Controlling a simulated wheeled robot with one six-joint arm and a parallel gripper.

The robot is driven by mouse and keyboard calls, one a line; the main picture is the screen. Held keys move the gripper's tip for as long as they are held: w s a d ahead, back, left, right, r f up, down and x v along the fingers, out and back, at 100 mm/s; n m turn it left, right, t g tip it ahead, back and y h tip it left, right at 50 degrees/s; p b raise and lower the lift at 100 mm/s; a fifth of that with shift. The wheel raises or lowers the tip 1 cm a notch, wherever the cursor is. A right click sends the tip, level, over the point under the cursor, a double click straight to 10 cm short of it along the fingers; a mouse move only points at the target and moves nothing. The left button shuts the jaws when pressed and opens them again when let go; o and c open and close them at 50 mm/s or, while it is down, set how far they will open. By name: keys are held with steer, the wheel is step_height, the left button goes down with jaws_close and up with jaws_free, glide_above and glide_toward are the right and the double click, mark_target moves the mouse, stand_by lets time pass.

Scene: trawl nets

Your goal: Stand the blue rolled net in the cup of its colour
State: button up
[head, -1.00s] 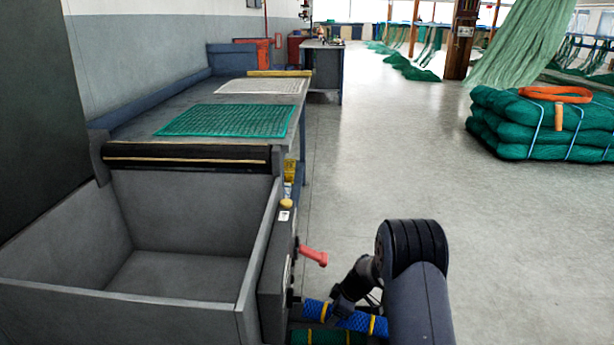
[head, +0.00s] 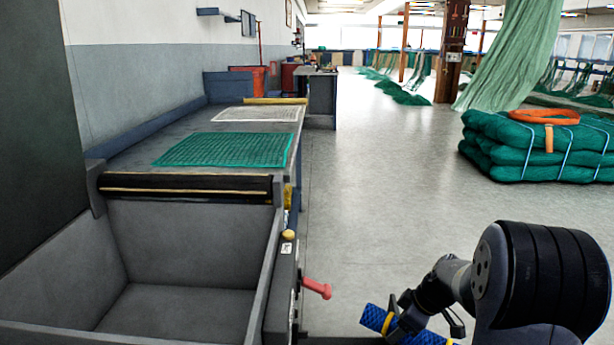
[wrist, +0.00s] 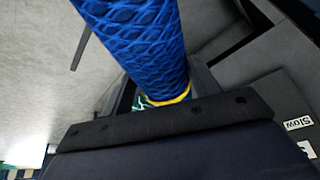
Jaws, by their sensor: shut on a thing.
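The blue rolled net (head: 374,318) has yellow bands and lies tilted at the bottom of the head view, right of the grey bin. My gripper (head: 402,322) is shut on it near a yellow band. In the wrist view, the blue net (wrist: 138,42) runs up from between the jaws of my gripper (wrist: 160,92), with a yellow band close to the palm. A small patch of green netting shows beside that band. No cup of any colour is in view.
A grey bin (head: 262,285) with a red handle (head: 317,288) beside it stands left of my arm. Behind it is a long bench (head: 140,153) with green netting (head: 225,150) on top. Stacked green net bundles (head: 535,150) lie at right. The floor between is clear.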

steer(key=m+t+h, duration=0.1)
steer(key=m, duration=0.3)
steer(key=shift+r, duration=0.1)
steer(key=shift+a+m, duration=0.15)
steer(key=shift+m, duration=0.35)
steer(key=a, duration=0.7)
steer(key=shift+r, duration=0.2)
step_height(320, 180, up, 24)
steer(key=p, duration=3.1)
glide_above(371, 324)
steer(key=s, duration=0.1)
steer(key=shift+s+f, duration=0.2)
